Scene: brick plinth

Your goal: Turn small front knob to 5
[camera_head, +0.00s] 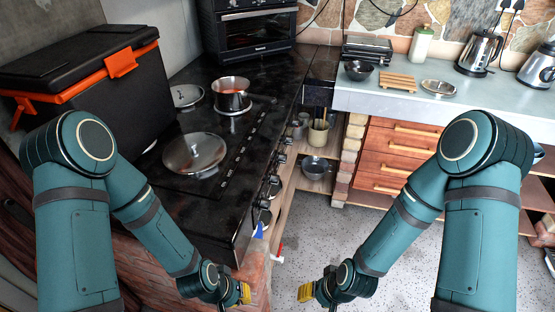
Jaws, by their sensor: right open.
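The black stove (215,215) carries a row of knobs along its right-hand front face, seen at a steep angle. The knob nearest me (264,217) sits near the stove's near corner, with another knob (271,187) just beyond it. Their markings and pointer positions are too small to read. My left gripper (245,292) is low in the view, below and apart from the knobs; its fingers are too small and foreshortened to show their opening. My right gripper (305,292) is open, over the floor to the right, touching nothing.
A lidded pan (194,153) and a red-filled pot (231,94) stand on the stove. A blue item (258,231) and a red-and-white item (279,258) are near the stove's near corner. Wooden drawers (390,155) stand right; the speckled floor (335,225) between is clear.

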